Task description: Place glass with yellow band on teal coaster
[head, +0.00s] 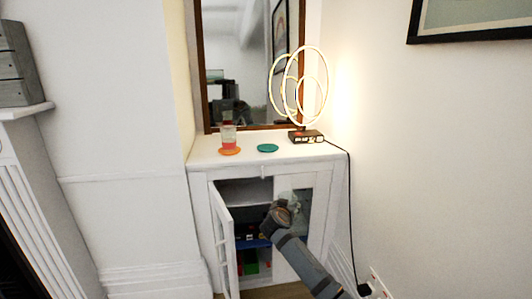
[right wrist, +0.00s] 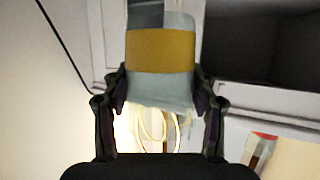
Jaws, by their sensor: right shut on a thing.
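The glass with the yellow band (right wrist: 160,50) is between the two fingers of my right gripper (right wrist: 160,88) in the right wrist view. In the head view my right gripper (head: 284,207) is in front of the cabinet's opening, below its top; the glass is hard to make out there. The teal coaster (head: 267,148) lies bare on the cabinet top, above and slightly left of the gripper in the picture. My left gripper is out of view.
The white cabinet (head: 200,160) has its left door (head: 223,240) open. A glass with a red band (head: 228,138) stands on an orange coaster (head: 230,151), left of the teal one. A lit ring lamp (head: 306,135) stands at the back right, its cable running down the right side.

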